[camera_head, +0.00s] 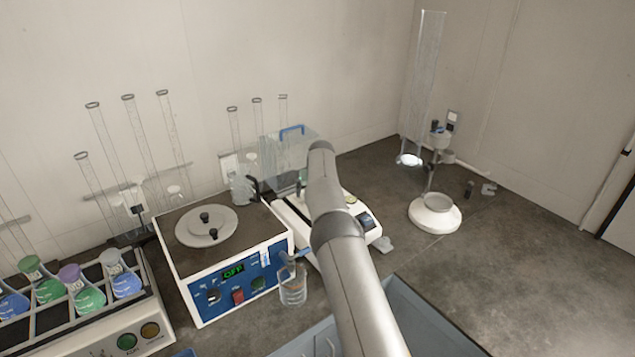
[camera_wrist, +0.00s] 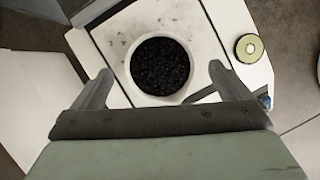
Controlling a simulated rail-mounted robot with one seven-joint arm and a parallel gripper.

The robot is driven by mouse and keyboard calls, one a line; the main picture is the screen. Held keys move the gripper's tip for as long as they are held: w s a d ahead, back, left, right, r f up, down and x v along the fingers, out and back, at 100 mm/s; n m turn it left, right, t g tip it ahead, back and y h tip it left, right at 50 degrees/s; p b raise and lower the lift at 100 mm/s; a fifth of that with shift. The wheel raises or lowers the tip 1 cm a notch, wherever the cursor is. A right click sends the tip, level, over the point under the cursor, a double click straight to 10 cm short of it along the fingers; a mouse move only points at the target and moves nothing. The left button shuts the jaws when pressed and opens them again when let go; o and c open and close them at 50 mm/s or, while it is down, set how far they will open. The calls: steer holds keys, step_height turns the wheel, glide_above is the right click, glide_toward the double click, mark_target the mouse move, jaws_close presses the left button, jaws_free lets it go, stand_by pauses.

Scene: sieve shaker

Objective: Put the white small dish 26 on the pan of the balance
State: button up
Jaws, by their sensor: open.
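The white small dish (camera_wrist: 133,67) holds black granules and appears upright in the wrist view. It stands on the pale, speckled top of the balance (camera_wrist: 222,20); the dish hides what is directly under it, so I cannot tell the pan's edge. My gripper (camera_wrist: 160,69) is open, with one finger on each side of the dish and visible gaps between. In the head view the balance (camera_head: 284,211) is partly behind my arm, which hides the dish and my gripper there.
A clear cover with a blue handle (camera_head: 291,131) is at the balance's back. A blue-fronted device (camera_head: 237,283) and a glass bottle (camera_head: 292,287) stand left of my arm. A white round base (camera_head: 435,222) stands right. The right bench is mostly clear.

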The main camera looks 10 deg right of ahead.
steer(key=b+v, duration=0.2)
steer(key=v, duration=0.8)
steer(key=shift+s+b, duration=0.15)
steer(key=shift+b, duration=0.15)
steer(key=s+d+r+n+g+y, duration=0.1)
steer(key=s+d+r+n, duration=0.15)
steer(key=s+n, duration=0.35)
steer(key=s+d+r+n, duration=0.1)
steer(key=s+r+n, duration=0.2)
steer(key=s, duration=0.5)
steer(key=s+d+r+n+g+y, duration=0.1)
steer(key=s+r+n, duration=0.2)
steer(key=s+n, duration=0.35)
steer(key=s+a+f+n+h, duration=0.1)
steer(key=s+a+f+n, duration=0.1)
steer(key=s+n, duration=0.8)
steer(key=s+a+f+n+g+h, duration=0.1)
steer(key=s+f+n, duration=0.3)
steer(key=s, duration=2.1)
steer(key=a+n, duration=0.1)
steer(key=n, duration=0.5)
steer(key=shift+a+f+g, duration=0.2)
steer(key=shift+g, duration=0.1)
